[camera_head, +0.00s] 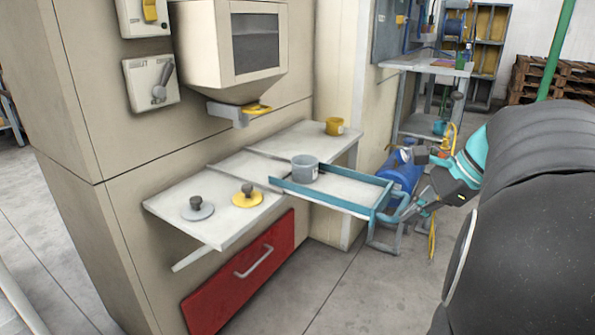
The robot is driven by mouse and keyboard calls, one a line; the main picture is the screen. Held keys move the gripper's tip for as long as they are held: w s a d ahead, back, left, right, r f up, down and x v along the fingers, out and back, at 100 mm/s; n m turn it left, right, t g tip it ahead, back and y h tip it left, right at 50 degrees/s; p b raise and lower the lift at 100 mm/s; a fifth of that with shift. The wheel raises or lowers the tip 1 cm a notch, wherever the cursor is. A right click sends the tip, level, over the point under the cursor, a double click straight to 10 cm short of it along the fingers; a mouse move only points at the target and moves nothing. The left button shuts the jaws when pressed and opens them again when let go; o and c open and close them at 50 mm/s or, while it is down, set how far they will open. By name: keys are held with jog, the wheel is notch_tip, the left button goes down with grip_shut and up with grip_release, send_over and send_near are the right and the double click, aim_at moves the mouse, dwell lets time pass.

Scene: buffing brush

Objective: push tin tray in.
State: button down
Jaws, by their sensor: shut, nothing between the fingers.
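The tin tray (345,190) has a white floor and blue side rails. It sticks out to the right from the pale bench shelf. A grey tin (305,168) stands upright at its inner left end. A grey-blue loop handle (378,247) hangs at the tray's outer right end. My gripper (404,213) is shut and empty, just right of the tray's outer end, close to the blue end rail and handle. I cannot tell whether its fingertips touch them.
A yellow tin (334,127) stands on the shelf behind. A grey knobbed disc (197,209) and a yellow knobbed disc (247,196) lie on the shelf's left part. A red drawer (240,275) is below. Open floor (350,285) lies in front.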

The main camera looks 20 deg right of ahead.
jog(key=s+d+r+m+t+y, duration=0.1)
jog(key=s+d+r+m+t, duration=0.15)
jog(key=d+m, duration=0.85)
jog(key=w+a+f+n+b, duration=0.2)
jog(key=w+a+f+n, duration=0.1)
jog(key=w, duration=0.5)
jog(key=shift+a+f+n, duration=0.4)
jog(key=shift+a+f, duration=0.05)
jog(key=shift+f, duration=0.9)
jog(key=shift+w+t, duration=0.1)
jog(key=shift+t, duration=0.15)
